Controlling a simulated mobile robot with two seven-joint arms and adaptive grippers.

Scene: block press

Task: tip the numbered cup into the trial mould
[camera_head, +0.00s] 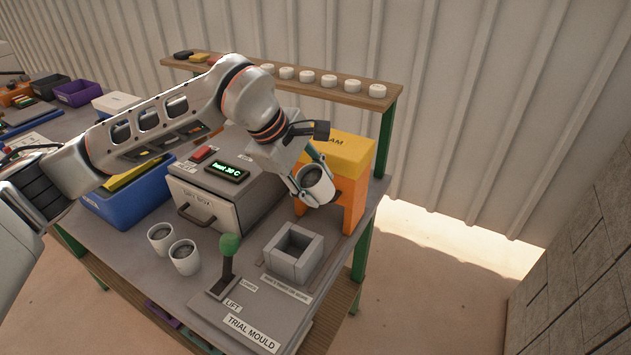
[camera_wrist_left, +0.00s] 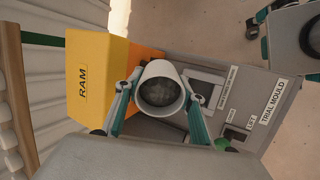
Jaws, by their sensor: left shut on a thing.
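My left gripper (camera_head: 314,184) is shut on a white cup (camera_head: 319,180) with grey contents, held in the air in front of the orange ram (camera_head: 351,150). In the left wrist view the cup (camera_wrist_left: 160,90) sits between the fingers of the left gripper (camera_wrist_left: 160,100), its open mouth showing grey material inside. No number is readable on the cup. The trial mould, a grey square box with an open top (camera_head: 315,258), stands on the bench below and slightly left of the cup. In the wrist view the mould is partly hidden behind the cup. My right gripper is not in view.
Two more filled white cups (camera_head: 160,238) (camera_head: 184,257) stand on the bench left of the mould. A green-knobbed lever (camera_head: 229,245) stands at the front. A dry box (camera_head: 215,210) is behind, with a blue bin (camera_head: 128,205) to its left. Several white pucks line the shelf (camera_head: 235,76).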

